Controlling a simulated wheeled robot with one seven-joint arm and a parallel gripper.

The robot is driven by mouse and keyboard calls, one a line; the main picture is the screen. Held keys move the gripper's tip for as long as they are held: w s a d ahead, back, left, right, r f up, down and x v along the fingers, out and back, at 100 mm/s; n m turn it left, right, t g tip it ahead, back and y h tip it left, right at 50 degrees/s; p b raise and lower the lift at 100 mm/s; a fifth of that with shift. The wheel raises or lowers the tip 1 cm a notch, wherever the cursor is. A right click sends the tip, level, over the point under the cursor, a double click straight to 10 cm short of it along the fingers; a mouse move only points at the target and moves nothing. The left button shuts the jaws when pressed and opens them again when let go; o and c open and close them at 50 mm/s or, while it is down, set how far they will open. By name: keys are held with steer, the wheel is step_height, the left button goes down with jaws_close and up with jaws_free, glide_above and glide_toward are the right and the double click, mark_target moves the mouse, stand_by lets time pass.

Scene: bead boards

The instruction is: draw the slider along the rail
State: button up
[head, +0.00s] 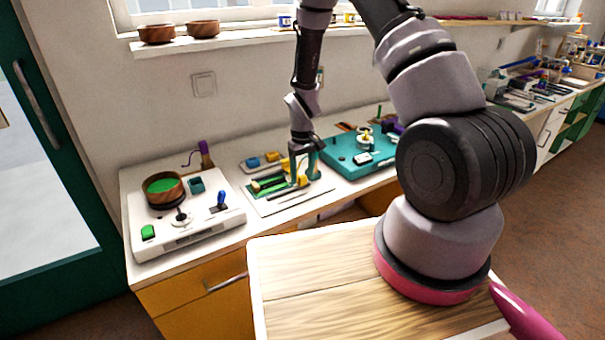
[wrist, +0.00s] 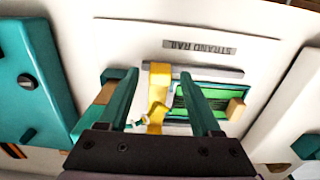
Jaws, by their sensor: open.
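The rail (wrist: 210,98) is a green channel with grey edges on a white board labelled STRAND RAIL (wrist: 200,47); the rail also shows in the head view (head: 267,184). The yellow slider (wrist: 158,92) straddles the rail. My gripper (head: 303,173) is open, its two teal fingers pointing down over the board. In the wrist view, the slider lies between the fingers, with visible gaps on both sides. Whether the fingertips reach down to the slider's height is hard to tell. A tan block (wrist: 236,109) is at the rail's right end in the wrist view.
A white board (head: 205,232) with a wooden bowl (head: 164,192), a blue-handled lever and a green button stands to the left. A teal board (head: 345,163) stands to the right. A small tray of blue and yellow pieces (head: 262,160) lies behind the rail. A wooden tabletop (head: 320,285) is clear in front.

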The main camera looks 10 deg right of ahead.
jaws_close()
steer(key=shift+a, duration=0.1)
stand_by(1.3)
